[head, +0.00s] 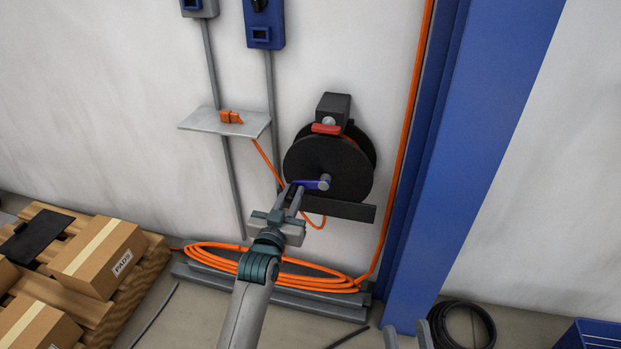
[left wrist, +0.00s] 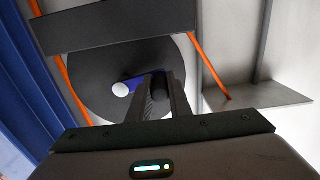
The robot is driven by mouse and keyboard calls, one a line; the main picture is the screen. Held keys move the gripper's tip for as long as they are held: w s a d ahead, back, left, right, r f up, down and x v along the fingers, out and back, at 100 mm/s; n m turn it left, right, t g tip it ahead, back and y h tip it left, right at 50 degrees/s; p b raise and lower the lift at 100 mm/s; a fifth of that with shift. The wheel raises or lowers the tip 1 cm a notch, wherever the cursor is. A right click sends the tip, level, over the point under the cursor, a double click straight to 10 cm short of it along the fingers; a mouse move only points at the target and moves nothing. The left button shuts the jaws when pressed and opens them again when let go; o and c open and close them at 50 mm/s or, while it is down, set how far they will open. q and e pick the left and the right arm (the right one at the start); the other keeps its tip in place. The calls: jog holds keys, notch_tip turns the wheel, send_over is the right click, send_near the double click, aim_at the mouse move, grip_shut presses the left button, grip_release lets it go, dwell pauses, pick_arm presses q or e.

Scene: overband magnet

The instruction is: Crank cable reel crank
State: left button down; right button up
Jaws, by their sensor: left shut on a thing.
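The cable reel (head: 345,165) is a black round drum on the wall, and it also shows in the left wrist view (left wrist: 95,75). Its crank has a short blue arm (head: 312,184), pointing left from a pale hub near the drum's middle. My left gripper (head: 294,194) is shut on the crank's dark handle at the arm's left end. The left wrist view shows the blue arm (left wrist: 131,85) beside the fingers, which partly hide the handle. My right gripper (head: 408,338) shows only its two fingertips at the bottom edge, spread apart with nothing visible between them.
An orange cable lies coiled (head: 275,268) on a grey base below the reel. A small shelf (head: 200,121) with an orange plug is left of the reel. A blue column (head: 465,150) stands to the right. Boxes on a pallet (head: 95,255) stand at the lower left.

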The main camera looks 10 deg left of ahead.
pick_arm(q)
jog(key=shift+d+f, duration=0.1)
jog(key=shift+f, duration=0.05)
jog(key=shift+d+f+b, duration=0.2)
jog(key=shift+f+b, duration=0.05)
jog(key=shift+f, duration=0.3)
jog(key=shift+d+f+b, duration=0.2)
jog(key=shift+f+b, duration=0.05)
jog(key=shift+f, duration=0.25)
jog(key=shift+d+f+b, duration=0.35)
jog(key=shift+d+f, duration=0.55)
jog(key=shift+f, duration=0.05)
jog(key=shift+d, duration=0.1)
